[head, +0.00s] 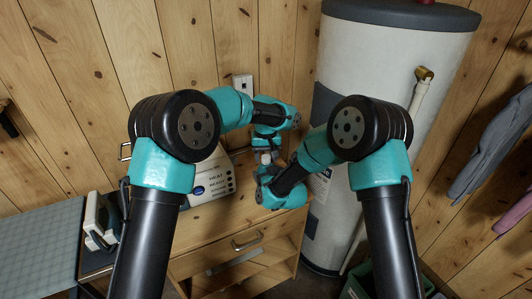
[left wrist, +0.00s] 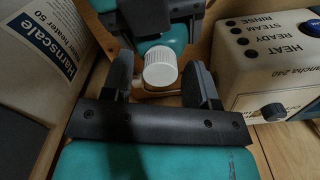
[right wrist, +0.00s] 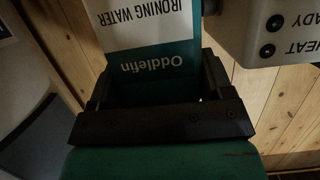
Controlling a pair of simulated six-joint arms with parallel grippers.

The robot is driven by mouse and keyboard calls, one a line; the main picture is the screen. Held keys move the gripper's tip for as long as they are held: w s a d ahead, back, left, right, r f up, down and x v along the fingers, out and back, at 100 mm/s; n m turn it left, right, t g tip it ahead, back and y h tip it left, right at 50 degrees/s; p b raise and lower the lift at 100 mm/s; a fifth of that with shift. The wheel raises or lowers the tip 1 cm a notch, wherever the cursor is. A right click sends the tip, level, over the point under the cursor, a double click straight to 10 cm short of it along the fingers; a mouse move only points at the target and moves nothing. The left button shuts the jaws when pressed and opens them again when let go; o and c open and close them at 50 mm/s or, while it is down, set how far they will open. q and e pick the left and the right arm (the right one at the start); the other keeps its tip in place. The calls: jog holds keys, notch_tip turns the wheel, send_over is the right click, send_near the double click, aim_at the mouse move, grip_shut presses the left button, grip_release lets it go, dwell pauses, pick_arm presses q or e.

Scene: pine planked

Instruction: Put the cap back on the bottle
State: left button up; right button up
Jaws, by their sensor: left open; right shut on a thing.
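The white ribbed cap (left wrist: 160,67) shows in the left wrist view, seen from its top. My left gripper (left wrist: 160,78) is open, with one finger on each side of the cap and a gap to both. The bottle (right wrist: 150,45), white and teal with "Oddlefin Ironing Water" on it, fills the space between the fingers of my right gripper (right wrist: 154,78), which is shut on it. In the head view, both grippers meet above the cabinet, and a small pale part (head: 266,157) shows between them. Whether the cap is fully seated on the bottle cannot be told.
A pale appliance (head: 212,182) with knobs and labels stands on the wooden cabinet (head: 225,234), close beside both grippers. A large white tank (head: 385,90) stands behind my right arm. An iron (head: 100,222) sits at the left, near a grey-green mat (head: 40,240).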

pick_arm(q)
jog(key=shift+c, duration=0.4)
jog(key=c, duration=0.9)
jog(key=o, duration=1.1)
jog(key=shift+o, duration=0.2)
notch_tip(320, 180, up, 12)
pick_arm(e)
jog(key=o, duration=1.7)
jog(key=shift+o, duration=0.2)
jog(key=shift+s, duration=0.1)
